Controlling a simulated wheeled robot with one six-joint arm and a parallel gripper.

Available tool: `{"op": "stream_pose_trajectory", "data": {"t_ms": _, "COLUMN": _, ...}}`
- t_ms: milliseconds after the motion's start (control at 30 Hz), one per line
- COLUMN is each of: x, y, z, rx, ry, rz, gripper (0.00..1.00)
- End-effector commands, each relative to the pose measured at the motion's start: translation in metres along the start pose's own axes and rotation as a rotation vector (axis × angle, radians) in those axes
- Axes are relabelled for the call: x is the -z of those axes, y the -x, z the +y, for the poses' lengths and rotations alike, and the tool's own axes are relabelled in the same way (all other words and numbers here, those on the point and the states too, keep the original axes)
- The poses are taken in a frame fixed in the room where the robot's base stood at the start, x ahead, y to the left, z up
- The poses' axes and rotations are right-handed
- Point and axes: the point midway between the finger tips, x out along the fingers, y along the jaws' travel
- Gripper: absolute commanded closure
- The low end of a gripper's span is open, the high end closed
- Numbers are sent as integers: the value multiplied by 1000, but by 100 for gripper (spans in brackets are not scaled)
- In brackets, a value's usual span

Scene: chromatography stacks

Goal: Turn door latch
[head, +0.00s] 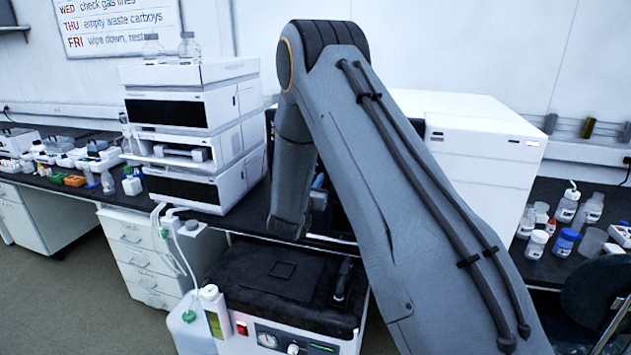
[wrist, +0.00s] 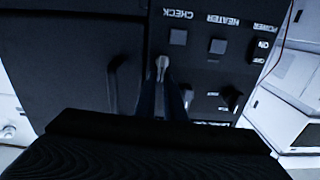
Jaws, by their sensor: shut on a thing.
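The wrist view shows a dark instrument front with a black door (wrist: 85,70) on the left and a control panel (wrist: 205,70) on the right. A small pale door latch (wrist: 162,64) stands at the seam between them. My gripper (wrist: 164,84) reaches up to this latch from below, and its narrow fingers are shut on it. The fingers and the dark wrist part hide the lower end of the latch. A dark curved handle (wrist: 118,80) is on the door. In the head view, my arm hides the latch and most of the dark front.
The panel has square buttons, an ON/OFF switch (wrist: 260,48) and a knob (wrist: 231,98). In the head view, a white instrument stack (head: 190,130) stands left of my arm, a black-topped pump unit (head: 285,285) sits below, and bottles (head: 565,205) stand at right.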

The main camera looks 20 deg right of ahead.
Motion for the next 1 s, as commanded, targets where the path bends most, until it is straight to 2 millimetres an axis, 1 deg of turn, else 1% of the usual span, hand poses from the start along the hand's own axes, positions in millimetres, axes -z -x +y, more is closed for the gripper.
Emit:
{"op": "stream_pose_trajectory", "data": {"t_ms": 267, "x": -3, "y": -1, "z": 4, "rx": 0, "ry": -173, "rz": 1, "gripper": 100}}
{"op": "stream_pose_trajectory", "data": {"t_ms": 1000, "x": -13, "y": -1, "z": 19, "rx": 1, "ry": -873, "rz": 1, "gripper": 100}}
